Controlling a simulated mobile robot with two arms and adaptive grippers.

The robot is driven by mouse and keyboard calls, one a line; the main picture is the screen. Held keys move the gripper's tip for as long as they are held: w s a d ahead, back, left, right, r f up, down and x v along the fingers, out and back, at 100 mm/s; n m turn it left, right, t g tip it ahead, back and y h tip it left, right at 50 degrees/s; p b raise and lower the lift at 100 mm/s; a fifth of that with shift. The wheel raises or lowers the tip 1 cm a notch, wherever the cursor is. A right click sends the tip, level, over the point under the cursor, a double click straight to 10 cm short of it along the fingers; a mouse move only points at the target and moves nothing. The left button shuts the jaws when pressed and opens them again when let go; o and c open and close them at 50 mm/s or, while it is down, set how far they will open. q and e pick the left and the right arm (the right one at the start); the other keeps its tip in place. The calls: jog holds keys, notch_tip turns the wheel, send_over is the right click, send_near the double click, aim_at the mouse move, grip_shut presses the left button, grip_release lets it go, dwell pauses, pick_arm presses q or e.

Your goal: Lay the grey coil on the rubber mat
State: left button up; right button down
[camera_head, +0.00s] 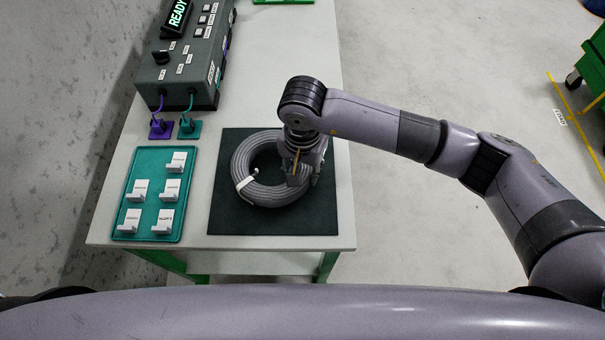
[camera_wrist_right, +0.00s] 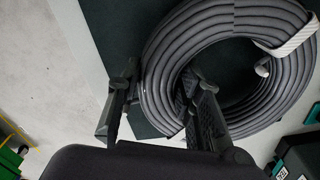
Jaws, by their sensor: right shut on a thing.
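The grey coil (camera_head: 247,184), bound with a white tie, is over the dark rubber mat (camera_head: 227,222) on the table. In the head view it looks flat and within the mat's outline; I cannot tell whether it touches the mat. My right gripper (camera_head: 300,177) is at the coil's right side and hides part of it. In the right wrist view my right gripper (camera_wrist_right: 160,105) has one finger outside the ring and one inside its hole, shut on the coil (camera_wrist_right: 165,70). The mat (camera_wrist_right: 110,25) shows behind it. My left gripper is not in view.
A teal tray (camera_head: 120,228) with several white labelled pieces stands left of the mat. A grey control box (camera_head: 190,75) with a READY display and two plugged cables stands behind it. The table (camera_head: 290,70) is clear behind the mat. A green cart (camera_head: 595,65) stands far right.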

notch_tip(320, 180, down, 3)
jog(key=shift+r, duration=0.2)
jog(key=c, duration=1.2)
grip_release()
jog(key=shift+o, duration=0.2)
notch_tip(320, 180, up, 12)
jog(key=shift+b, duration=1.25)
jog(key=shift+s, duration=0.1)
